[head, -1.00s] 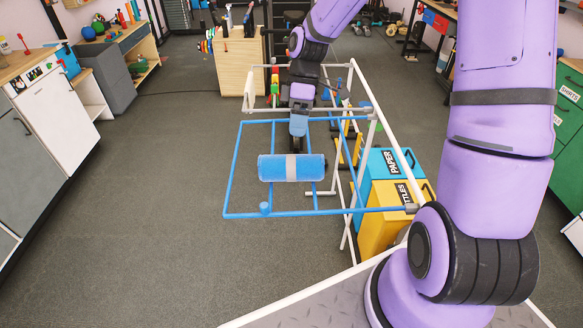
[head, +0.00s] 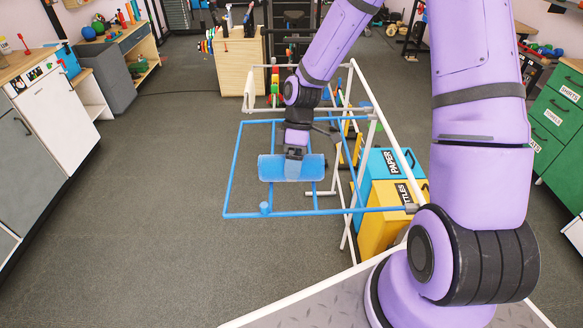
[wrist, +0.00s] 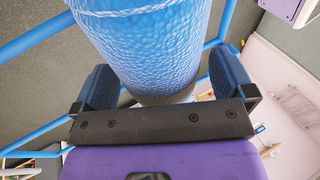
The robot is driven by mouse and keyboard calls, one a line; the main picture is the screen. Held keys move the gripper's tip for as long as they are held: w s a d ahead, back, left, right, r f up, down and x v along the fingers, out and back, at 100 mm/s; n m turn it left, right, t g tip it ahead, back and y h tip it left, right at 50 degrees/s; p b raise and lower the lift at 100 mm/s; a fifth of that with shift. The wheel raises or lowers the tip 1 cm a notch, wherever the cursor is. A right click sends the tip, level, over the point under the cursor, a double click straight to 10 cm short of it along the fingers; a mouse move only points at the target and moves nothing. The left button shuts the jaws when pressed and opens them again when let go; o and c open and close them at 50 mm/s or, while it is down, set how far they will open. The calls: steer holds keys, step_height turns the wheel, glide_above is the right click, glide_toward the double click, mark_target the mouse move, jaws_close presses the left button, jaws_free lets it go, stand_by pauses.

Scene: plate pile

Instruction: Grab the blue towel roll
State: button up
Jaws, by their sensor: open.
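The blue towel roll (head: 305,168) lies across the blue rail frame (head: 232,180) in the head view, its long side running left to right. In the wrist view the roll (wrist: 150,45) fills the top middle, with a pale band partly showing at its lower end. My gripper (wrist: 165,88) is open, with one blue finger on each side of the roll and visible gaps between. In the head view my gripper (head: 295,152) is over the roll's middle and hides part of it. Contact with the roll cannot be told.
White rails (head: 360,85) stand behind and to the right of the blue frame. A blue paper bin (head: 408,160) and a yellow bottles bin (head: 378,235) stand to the right. The floor on the left (head: 150,200) is clear.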

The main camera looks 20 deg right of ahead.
steer(key=shift+s+a+f, duration=0.1)
steer(key=shift+f, duration=0.2)
steer(key=shift+c, duration=0.2)
steer(key=c, duration=1.1)
steer(key=shift+o, duration=0.2)
steer(key=shift+r, duration=0.1)
